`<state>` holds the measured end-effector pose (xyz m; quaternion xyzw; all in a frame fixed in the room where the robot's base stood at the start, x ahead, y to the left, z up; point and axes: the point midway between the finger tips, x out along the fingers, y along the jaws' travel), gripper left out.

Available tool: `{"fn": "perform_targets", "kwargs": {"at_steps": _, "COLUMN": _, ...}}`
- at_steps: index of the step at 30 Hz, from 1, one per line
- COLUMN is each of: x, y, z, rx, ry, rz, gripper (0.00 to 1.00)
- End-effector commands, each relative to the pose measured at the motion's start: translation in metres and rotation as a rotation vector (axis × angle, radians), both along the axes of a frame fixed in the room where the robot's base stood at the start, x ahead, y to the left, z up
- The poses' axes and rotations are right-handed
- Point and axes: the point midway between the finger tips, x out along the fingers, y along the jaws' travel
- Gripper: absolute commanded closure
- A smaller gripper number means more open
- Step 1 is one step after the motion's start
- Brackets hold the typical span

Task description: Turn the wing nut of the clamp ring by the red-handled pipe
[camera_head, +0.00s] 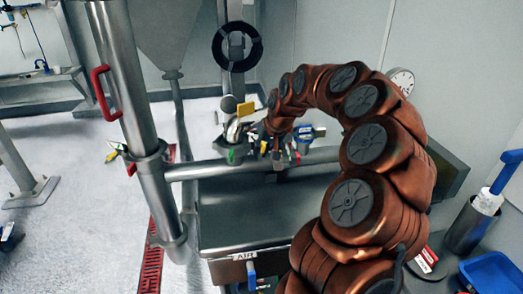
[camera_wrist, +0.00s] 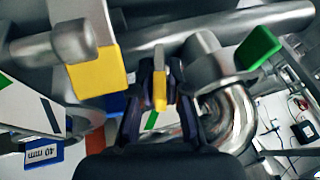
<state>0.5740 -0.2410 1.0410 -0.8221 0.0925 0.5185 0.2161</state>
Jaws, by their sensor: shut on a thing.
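The steel pipe (camera_head: 128,95) with the red handle (camera_head: 103,92) stands upright at the left in the head view. A collar (camera_head: 150,160) sits low on it, with small coloured parts beside it. My gripper (camera_wrist: 158,100) is well to the right of this pipe, by a bent pipe (camera_head: 236,130). In the wrist view its dark fingers are shut on a narrow metal piece with a yellow end (camera_wrist: 160,92), which looks like a wing of a nut. The clamp ring behind it is mostly hidden by the fingers.
A yellow tab (camera_wrist: 92,76) and a green tab (camera_wrist: 258,48) flank the fingers in the wrist view. The shiny bent pipe (camera_wrist: 232,112) is close on the right. A steel box (camera_head: 245,215) stands below the horizontal pipe (camera_head: 205,168). A blue bin (camera_head: 495,272) is at right.

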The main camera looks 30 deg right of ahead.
Motion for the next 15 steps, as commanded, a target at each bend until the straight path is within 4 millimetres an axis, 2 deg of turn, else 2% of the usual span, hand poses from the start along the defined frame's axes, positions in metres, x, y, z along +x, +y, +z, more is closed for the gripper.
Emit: {"fn": "perform_targets", "kwargs": {"at_steps": 15, "x": 0.0012, "y": 0.0, "z": -0.0038, "rx": -0.208, "ry": 0.081, "rz": -0.001, "gripper": 1.0}}
